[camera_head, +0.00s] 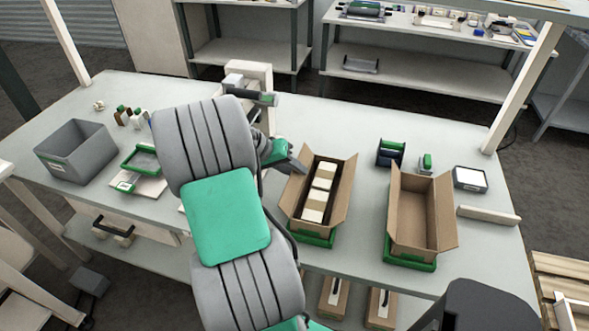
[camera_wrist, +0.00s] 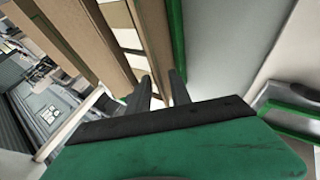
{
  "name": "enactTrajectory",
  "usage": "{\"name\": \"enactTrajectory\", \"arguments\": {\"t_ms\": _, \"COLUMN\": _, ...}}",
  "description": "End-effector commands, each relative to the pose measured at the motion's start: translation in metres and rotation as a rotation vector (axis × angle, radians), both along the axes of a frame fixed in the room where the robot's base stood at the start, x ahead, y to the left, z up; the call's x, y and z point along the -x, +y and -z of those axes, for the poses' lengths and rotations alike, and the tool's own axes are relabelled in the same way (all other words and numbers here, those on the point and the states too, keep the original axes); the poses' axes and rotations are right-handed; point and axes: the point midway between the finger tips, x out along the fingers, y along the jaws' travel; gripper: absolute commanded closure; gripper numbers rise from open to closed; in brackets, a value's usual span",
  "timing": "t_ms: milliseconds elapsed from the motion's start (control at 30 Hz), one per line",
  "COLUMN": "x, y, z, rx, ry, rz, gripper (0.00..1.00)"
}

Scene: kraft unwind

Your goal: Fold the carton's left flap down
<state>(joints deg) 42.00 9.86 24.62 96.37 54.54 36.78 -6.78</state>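The open brown carton (camera_head: 336,222) stands in a green-edged tray on the bench and holds cream and dark packs (camera_head: 320,190) in a row. Its left flap (camera_head: 291,196) stands up, leaning outward; its right flap (camera_head: 345,188) is also raised. My gripper (camera_head: 301,166) is at the far left corner of the carton, close to the left flap's far end; contact cannot be told. A brown carton side (camera_wrist: 155,32) lies just ahead of the fingers.
A second open carton (camera_head: 411,210), empty, stands to the right in its own green tray. A grey bin (camera_head: 75,150) and a green-framed tray (camera_head: 143,160) are on the left. A green and dark dispenser (camera_head: 390,153) stands behind the cartons. A dark box (camera_head: 469,179) is at right.

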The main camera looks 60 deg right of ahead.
Motion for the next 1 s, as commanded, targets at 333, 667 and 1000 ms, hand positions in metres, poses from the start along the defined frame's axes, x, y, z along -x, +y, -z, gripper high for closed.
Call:
{"name": "enactTrajectory", "arguments": {"t_ms": 333, "x": -0.0003, "y": 0.0002, "z": -0.0004, "rx": 0.001, "ry": 0.000, "rz": -0.001, "gripper": 1.00}}
{"name": "enactTrajectory", "arguments": {"t_ms": 667, "x": -0.0005, "y": 0.0002, "z": -0.0005, "rx": 0.001, "ry": 0.000, "rz": -0.001, "gripper": 1.00}}
{"name": "enactTrajectory", "arguments": {"t_ms": 1000, "x": -0.0006, "y": 0.0000, "z": -0.0007, "rx": 0.000, "ry": -0.001, "rz": -0.001, "gripper": 1.00}}
